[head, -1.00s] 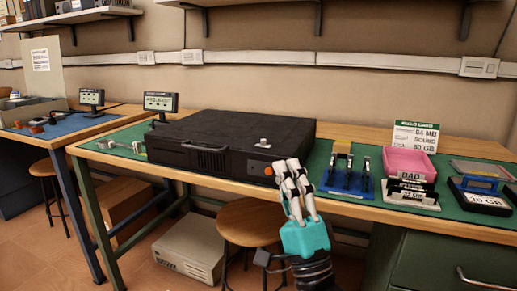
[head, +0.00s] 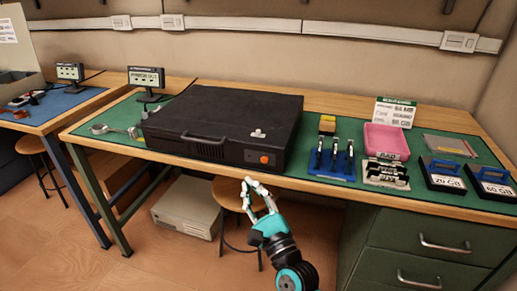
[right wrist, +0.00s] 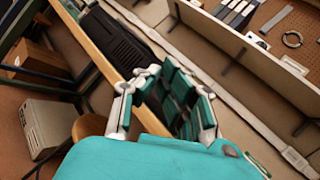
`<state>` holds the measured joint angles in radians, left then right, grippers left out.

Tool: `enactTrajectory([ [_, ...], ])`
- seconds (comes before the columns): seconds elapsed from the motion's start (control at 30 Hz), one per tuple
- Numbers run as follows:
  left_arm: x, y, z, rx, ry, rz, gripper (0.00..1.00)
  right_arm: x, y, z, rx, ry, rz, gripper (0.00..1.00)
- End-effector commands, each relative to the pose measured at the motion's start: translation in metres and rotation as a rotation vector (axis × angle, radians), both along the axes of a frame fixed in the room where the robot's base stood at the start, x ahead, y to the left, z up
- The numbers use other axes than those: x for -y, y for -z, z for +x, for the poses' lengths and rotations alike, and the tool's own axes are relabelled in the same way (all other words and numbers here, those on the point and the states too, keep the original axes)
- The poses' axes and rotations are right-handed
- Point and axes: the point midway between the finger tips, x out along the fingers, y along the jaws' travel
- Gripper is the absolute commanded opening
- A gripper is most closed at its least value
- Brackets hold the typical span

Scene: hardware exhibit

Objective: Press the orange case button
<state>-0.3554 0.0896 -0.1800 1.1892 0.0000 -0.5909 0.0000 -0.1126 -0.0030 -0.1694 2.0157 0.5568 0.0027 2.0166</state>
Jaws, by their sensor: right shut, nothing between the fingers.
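The black case (head: 232,110) lies flat on the green mat of the workbench, and part of it also shows in the right wrist view (right wrist: 112,40). The round orange button (head: 264,159) is on the right part of the case's front face and is fully visible. My right gripper (head: 254,183) is shut and empty, below and slightly left of the button, in front of the table edge and apart from the case. Its fingers also show in the right wrist view (right wrist: 146,75). The button cannot be made out there. My left gripper is not in view.
Right of the case stand a blue rack (head: 332,162), a pink bin (head: 386,139) and black trays with blue handles (head: 443,174). A small display (head: 147,77) stands behind left. A stool (head: 232,192) is under the bench, beside green drawers (head: 415,235).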

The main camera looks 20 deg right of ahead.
Motion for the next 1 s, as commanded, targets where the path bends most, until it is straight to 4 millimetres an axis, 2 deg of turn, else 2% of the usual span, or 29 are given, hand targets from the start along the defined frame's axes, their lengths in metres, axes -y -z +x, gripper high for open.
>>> enactTrajectory([
  [0.03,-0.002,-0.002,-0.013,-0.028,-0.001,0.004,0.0,0.0,-0.001,0.0,-0.017,-0.006,0.017,0.0],
  [0.1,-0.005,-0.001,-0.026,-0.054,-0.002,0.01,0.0,0.0,0.002,-0.001,-0.033,-0.013,0.036,0.0],
  [0.3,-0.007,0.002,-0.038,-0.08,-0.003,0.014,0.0,0.0,0.006,-0.002,-0.049,-0.021,0.057,0.0],
  [0.67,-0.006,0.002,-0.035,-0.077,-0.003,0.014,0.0,0.002,0.007,0.001,-0.045,-0.02,0.054,0.0],
  [1.0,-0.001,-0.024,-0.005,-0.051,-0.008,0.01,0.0,0.022,0.008,0.032,-0.044,-0.02,0.051,0.0],
])
